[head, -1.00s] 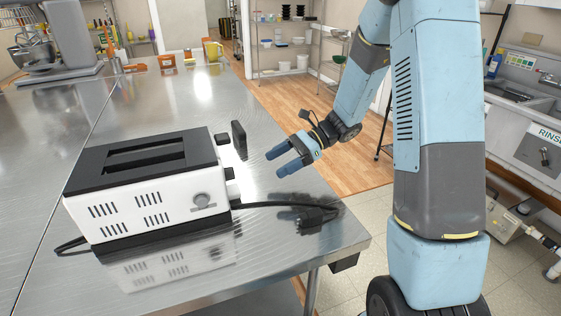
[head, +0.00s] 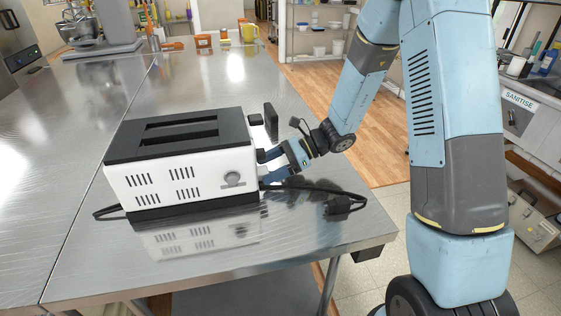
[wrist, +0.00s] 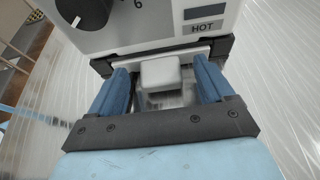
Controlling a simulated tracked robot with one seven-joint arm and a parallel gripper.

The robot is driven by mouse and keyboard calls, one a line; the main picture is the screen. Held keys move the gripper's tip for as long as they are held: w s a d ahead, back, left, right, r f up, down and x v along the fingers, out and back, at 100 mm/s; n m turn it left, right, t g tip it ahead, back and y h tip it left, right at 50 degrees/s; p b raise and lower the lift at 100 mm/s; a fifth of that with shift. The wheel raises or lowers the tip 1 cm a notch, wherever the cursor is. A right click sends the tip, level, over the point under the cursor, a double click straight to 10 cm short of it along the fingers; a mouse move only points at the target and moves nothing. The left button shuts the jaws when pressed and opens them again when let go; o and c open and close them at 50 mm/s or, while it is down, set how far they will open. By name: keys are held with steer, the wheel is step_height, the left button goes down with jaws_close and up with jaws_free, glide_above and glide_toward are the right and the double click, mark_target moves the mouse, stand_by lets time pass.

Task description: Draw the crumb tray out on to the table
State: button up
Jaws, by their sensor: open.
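The white toaster with a black top (head: 180,165) stands on the steel table in the head view. Its end face with a dial and a HOT label (wrist: 207,27) fills the top of the wrist view. The crumb tray's pale front edge and its white block-like handle (wrist: 160,73) stick out low on that end. My gripper (wrist: 161,82) is open, with one blue finger on each side of the handle and a gap to it on both sides. In the head view my gripper (head: 265,168) is at the toaster's right end, its fingertips partly hidden.
A black cord with a plug (head: 338,203) lies on the table just in front of my gripper.

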mark_target(308, 170)
steer(key=shift+s+a+f, duration=0.1)
steer(key=shift+a+f, duration=0.05)
steer(key=shift+a, duration=0.25)
steer(key=c, duration=1.2)
steer(key=shift+d, duration=0.15)
steer(key=shift+w+d, duration=0.2)
steer(key=shift+d, duration=0.5)
steer(key=shift+w+d, duration=0.2)
steer(key=shift+d, duration=0.45)
steer(key=shift+w+d, duration=0.4)
steer(key=shift+d, duration=1.05)
steer(key=shift+w+d, duration=0.35)
steer(key=shift+d, duration=1.1)
steer(key=shift+w+d, duration=0.4)
steer(key=shift+d, duration=1.05)
